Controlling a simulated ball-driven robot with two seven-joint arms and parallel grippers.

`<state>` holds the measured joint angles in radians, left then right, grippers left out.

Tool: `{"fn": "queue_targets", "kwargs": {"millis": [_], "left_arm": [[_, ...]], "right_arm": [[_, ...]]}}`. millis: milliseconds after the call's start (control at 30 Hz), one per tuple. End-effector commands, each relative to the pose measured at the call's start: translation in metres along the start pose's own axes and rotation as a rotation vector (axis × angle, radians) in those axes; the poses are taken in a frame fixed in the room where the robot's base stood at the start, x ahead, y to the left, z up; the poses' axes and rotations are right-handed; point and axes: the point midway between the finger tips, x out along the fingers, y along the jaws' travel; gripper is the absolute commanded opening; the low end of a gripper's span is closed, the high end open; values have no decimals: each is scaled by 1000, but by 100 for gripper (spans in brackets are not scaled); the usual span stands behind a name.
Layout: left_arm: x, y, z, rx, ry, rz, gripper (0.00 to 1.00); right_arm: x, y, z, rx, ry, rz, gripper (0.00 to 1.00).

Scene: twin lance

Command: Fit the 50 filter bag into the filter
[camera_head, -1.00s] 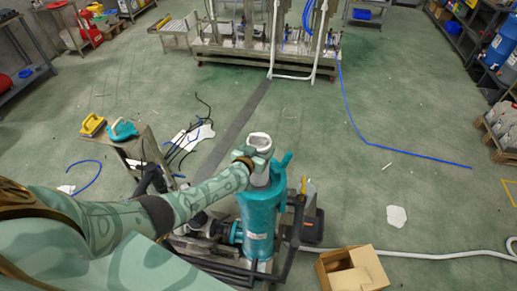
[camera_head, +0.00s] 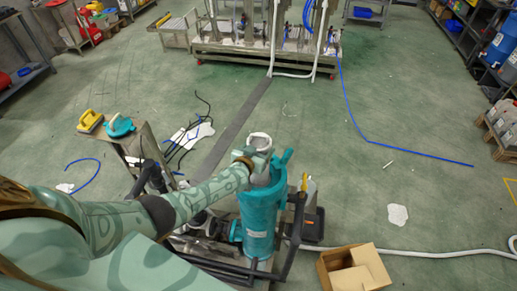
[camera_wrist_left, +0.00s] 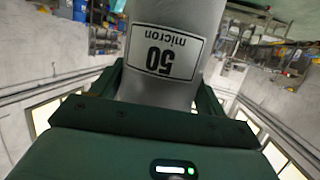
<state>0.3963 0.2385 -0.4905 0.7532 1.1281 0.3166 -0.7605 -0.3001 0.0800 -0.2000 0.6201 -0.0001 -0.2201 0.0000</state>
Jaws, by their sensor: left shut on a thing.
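The grey filter bag (camera_head: 260,139) is labelled "50 micron" in the left wrist view (camera_wrist_left: 190,25). My left gripper (camera_head: 262,162) is shut on the bag; its dark green fingers show on both sides of the bag in the left wrist view (camera_wrist_left: 160,92). The bag stands roughly upright above the teal filter housing (camera_head: 258,222), its lower part hidden by the gripper and the housing. I cannot tell how deep it sits in the housing. My right gripper is not in view.
A teal lid-like part (camera_head: 119,127) and a yellow object (camera_head: 90,121) lie on a small cart at left. An open cardboard box (camera_head: 335,272) stands at lower right. Dark pipes (camera_head: 296,235) run beside the filter. A white hose (camera_head: 430,254) crosses the floor.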

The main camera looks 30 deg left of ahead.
Motion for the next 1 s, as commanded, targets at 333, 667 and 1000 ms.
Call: {"fn": "queue_targets", "kwargs": {"millis": [333, 667, 1000], "left_arm": [[3, 0, 9, -1, 1, 0, 36], [6, 0, 17, -1, 1, 0, 36], [8, 0, 25, -1, 1, -1, 36]], "right_arm": [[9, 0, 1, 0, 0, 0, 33], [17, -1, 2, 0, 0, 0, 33], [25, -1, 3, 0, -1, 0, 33]]}}
